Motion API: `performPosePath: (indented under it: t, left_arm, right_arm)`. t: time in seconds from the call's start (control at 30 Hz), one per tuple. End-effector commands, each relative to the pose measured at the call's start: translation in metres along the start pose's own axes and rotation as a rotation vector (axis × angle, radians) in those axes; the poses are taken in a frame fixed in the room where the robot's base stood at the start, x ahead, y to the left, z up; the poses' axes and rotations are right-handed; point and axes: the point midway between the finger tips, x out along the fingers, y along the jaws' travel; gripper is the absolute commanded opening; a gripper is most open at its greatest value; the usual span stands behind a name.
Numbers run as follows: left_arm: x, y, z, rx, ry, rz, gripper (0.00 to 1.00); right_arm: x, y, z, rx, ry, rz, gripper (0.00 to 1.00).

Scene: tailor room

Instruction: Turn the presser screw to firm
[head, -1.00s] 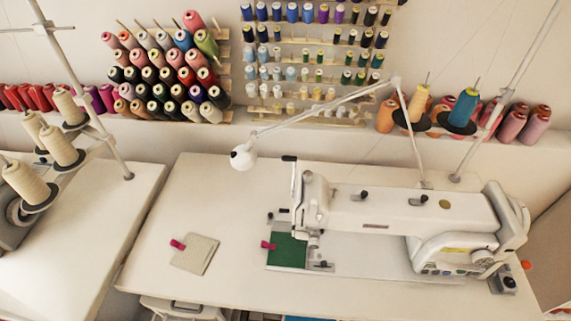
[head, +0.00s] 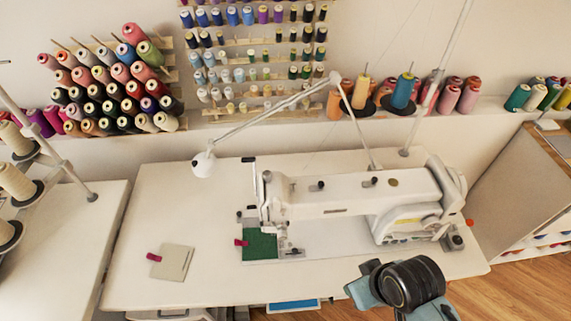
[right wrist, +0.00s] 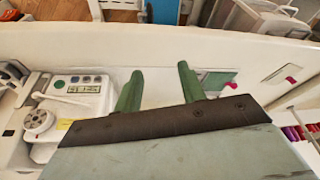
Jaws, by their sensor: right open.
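The white sewing machine (head: 340,196) stands on the white table, its needle end to the left. A small dark knob (head: 267,176) sits on top of the needle end; I cannot tell whether it is the presser screw. Green cloth (head: 260,243) with a pink clip lies by the needle end, and also shows in the right wrist view (right wrist: 217,82). My right arm comes in at lower right in the head view, before the table's front edge. In the right wrist view my right gripper (right wrist: 160,68) is open and empty, right of the machine's control panel (right wrist: 82,83). My left gripper is not in view.
A jointed lamp (head: 204,164) reaches over the table behind the machine. A beige cloth (head: 174,262) with a pink clip lies on the left, with bare tabletop around it. Thread stands and spools line the back wall. Another table (head: 55,250) stands at left.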

Motion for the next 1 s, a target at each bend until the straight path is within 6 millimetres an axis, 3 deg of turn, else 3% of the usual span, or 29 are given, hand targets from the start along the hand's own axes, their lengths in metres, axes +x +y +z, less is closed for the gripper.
performPosePath:
  t: [0.03,0.1,0.47,0.8,1.0]
  left_arm:
    - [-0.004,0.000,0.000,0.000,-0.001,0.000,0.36]
    - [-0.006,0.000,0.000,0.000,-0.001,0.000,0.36]
    - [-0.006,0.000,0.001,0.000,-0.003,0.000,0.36]
    - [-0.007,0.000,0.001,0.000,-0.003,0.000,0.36]
    - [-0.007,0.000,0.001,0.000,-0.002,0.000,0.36]
  right_arm:
    - [-0.020,-0.008,-0.019,-0.047,0.030,-0.024,0.40]
    - [-0.033,-0.022,-0.039,-0.138,0.055,-0.069,0.40]
    - [-0.042,-0.088,-0.123,-0.620,0.154,-0.249,0.40]
    - [-0.066,-0.156,-0.213,-1.415,0.219,-0.372,0.40]
    - [-0.087,-0.163,-0.256,-1.893,0.155,-0.383,0.40]
